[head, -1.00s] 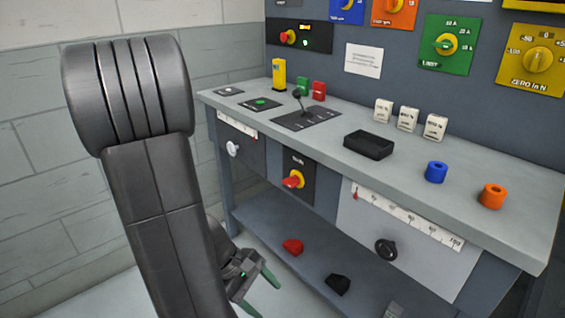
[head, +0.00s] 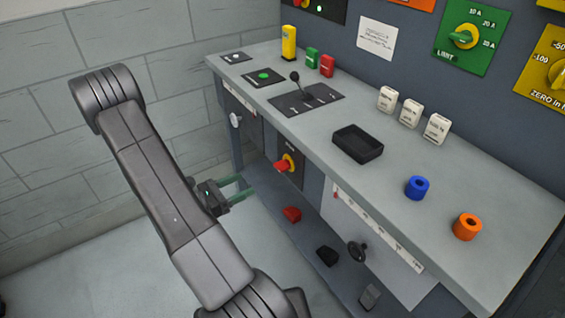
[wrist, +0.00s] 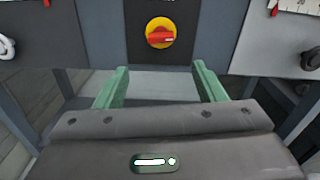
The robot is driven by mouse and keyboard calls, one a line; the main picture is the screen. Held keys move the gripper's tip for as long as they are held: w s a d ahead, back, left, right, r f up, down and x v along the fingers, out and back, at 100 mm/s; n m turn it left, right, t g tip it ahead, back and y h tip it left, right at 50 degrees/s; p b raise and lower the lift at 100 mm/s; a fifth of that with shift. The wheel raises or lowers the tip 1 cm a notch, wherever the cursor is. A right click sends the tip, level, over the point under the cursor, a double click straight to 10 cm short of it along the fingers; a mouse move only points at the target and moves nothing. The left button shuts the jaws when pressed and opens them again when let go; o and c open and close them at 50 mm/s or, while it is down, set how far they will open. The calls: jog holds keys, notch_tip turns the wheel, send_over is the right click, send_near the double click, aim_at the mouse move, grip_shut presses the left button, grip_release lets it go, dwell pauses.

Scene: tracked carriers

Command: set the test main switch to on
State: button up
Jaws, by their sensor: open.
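A red rotary handle on a yellow disc (head: 286,163) sits on a dark plate in the front of the bench. I take it to be the main switch, but its label is too small to read. In the wrist view the red handle (wrist: 161,38) lies about level on its disc, straight ahead of the fingers. My gripper (head: 243,187) has two green fingers, spread apart and empty. It is left of and slightly below the switch, apart from it. The open fingers also show in the wrist view (wrist: 160,80), below the switch.
The bench top (head: 300,130) overhangs the switch. A white knob (head: 235,120) is to its left and a black crank knob (head: 357,251) to its right. Red (head: 292,214) and black (head: 327,256) pieces lie on the lower shelf. Open floor lies left of the bench.

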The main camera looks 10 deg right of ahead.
aim_at(277, 169)
jog(key=x, duration=1.3)
jog(key=shift+d+f, duration=0.1)
jog(key=shift+d, duration=0.15)
jog(key=c, duration=1)
